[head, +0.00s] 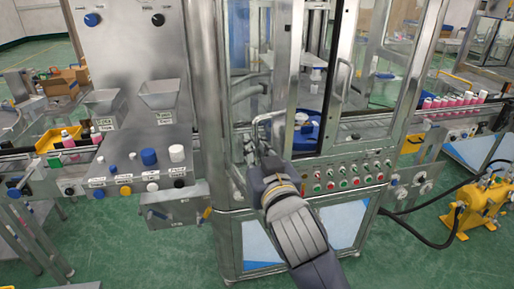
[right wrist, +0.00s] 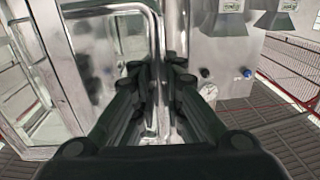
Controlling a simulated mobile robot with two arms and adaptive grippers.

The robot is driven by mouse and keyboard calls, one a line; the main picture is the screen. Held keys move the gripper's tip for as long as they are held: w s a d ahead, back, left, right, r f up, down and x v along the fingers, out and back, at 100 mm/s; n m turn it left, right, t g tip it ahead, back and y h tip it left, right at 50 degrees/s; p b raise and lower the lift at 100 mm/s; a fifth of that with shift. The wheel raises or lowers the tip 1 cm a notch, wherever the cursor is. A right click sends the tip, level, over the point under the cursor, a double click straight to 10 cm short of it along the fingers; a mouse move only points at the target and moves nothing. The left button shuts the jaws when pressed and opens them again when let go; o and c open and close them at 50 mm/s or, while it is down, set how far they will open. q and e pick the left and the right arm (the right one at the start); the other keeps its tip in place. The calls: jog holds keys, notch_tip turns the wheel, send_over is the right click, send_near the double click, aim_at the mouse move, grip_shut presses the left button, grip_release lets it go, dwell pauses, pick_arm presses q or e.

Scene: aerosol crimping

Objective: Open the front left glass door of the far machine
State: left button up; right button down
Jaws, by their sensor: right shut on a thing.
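The machine in the middle of the head view has metal-framed glass doors. Its front left glass door (head: 283,75) carries a bent metal bar handle (head: 266,116). My right gripper (head: 262,148) reaches up from below and is shut on this handle, near its lower part. In the right wrist view, the dark fingers of the right gripper (right wrist: 163,72) close around the shiny handle (right wrist: 153,28), with the glass door frame to the left. I cannot tell whether the door stands ajar. My left gripper is not in view.
Below the doors is a panel of red and green buttons (head: 345,177). A grey column (head: 207,80) and a machine with hoppers (head: 160,93) stand to the left. A conveyor with pink cans (head: 455,100) runs right. A yellow pump (head: 483,208) with black hoses stands on the green floor.

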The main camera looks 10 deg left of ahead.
jog(key=shift+f, duration=0.15)
jog(key=c, duration=1.8)
grip_release()
jog(key=shift+o, duration=0.7)
jog(key=shift+s+d, duration=0.1)
jog(key=shift+d, duration=0.05)
jog(key=v, duration=1.2)
